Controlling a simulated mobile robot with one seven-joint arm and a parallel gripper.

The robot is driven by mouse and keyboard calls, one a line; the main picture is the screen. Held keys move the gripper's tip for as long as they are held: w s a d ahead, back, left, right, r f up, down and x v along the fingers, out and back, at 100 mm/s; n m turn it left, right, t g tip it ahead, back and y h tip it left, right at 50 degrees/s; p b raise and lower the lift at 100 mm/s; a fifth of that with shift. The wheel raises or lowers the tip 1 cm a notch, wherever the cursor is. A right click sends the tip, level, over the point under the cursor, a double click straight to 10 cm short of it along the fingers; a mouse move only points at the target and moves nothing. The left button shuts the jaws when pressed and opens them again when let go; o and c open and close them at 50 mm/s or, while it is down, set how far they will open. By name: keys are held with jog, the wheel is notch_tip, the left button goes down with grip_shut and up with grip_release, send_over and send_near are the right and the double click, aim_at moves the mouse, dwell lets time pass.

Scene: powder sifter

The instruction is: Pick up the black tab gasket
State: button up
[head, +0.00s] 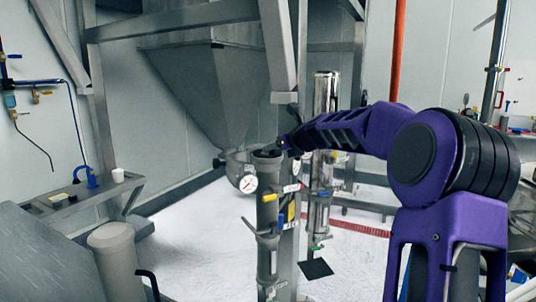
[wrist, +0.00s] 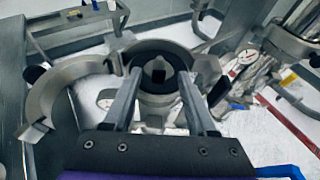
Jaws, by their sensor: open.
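A black ring (wrist: 155,47), which looks like the tab gasket, lies on the round opening of a metal pipe in the upper middle of the wrist view. The fingertips overlap the ring in the picture; contact cannot be told. In the head view the dark pipe top (head: 267,153) is beside my gripper (head: 286,144), and the gasket is not clear there.
An open metal clamp (wrist: 45,100) hangs left of the pipe mouth. A pressure gauge (head: 248,183) and yellow handle (head: 270,198) are on the pipe. A steel hopper (head: 215,85) stands behind. A shelf (head: 85,198) at left holds small items. White floor lies around.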

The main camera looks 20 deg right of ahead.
jog(key=shift+w+a+f, duration=0.2)
jog(key=shift+w, duration=0.5)
grip_shut()
